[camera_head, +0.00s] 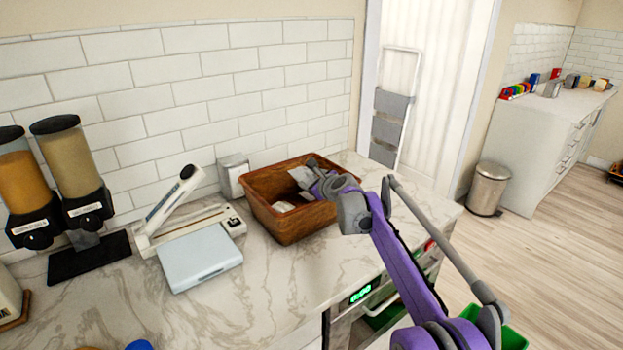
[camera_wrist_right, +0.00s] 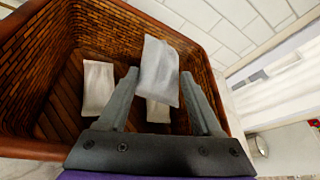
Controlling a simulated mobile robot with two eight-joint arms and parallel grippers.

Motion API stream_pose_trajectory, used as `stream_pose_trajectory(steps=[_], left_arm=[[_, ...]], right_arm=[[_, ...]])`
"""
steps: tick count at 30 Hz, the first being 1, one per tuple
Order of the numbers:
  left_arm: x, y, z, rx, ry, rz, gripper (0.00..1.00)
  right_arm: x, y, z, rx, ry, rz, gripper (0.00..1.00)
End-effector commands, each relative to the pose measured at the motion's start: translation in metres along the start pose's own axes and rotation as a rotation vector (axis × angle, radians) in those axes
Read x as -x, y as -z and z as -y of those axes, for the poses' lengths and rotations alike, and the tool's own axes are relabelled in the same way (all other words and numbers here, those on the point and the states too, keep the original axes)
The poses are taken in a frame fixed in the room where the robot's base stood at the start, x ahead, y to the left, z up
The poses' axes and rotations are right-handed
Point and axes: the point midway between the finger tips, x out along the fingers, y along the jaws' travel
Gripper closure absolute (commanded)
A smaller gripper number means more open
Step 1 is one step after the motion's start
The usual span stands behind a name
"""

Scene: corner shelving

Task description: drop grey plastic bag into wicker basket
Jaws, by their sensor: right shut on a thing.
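The brown wicker basket (camera_head: 290,226) stands on the marble counter against the tiled wall. My right gripper (camera_head: 311,175) reaches into its opening from the right. In the right wrist view, the gripper (camera_wrist_right: 160,78) is shut on a light grey plastic bag (camera_wrist_right: 159,66), held upright between the fingertips inside the basket's walls (camera_wrist_right: 32,65). The held bag also shows as a pale patch in the head view (camera_head: 301,177). Two more pale bags lie in the basket, one at left (camera_wrist_right: 97,88) and one partly hidden below the held bag (camera_wrist_right: 158,111). My left gripper is out of view.
A flat grey scale (camera_head: 199,257) and a white sealer-like device (camera_head: 190,225) stand left of the basket. Two dispensers (camera_head: 70,165) stand at far left.

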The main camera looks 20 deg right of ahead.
Motion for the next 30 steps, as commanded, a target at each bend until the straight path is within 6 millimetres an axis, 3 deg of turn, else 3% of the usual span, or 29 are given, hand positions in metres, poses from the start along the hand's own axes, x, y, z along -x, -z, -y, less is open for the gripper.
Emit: stream_pose_trajectory(steps=[2, 3, 8, 19, 30], left_arm=[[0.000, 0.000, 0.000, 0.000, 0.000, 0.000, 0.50], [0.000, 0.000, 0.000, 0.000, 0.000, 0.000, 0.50], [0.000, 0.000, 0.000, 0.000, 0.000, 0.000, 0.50], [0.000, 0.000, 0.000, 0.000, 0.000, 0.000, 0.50], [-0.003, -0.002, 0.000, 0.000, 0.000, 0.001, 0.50]], right_arm=[[0.000, -0.001, 0.000, 0.000, 0.000, 0.000, 0.86], [0.000, -0.001, 0.000, 0.000, 0.000, 0.000, 0.27], [0.000, -0.001, 0.000, 0.000, 0.000, 0.000, 0.00], [0.009, -0.001, 0.001, -0.001, 0.000, 0.000, 0.00], [0.073, 0.000, 0.001, -0.001, 0.001, -0.001, 0.00]])
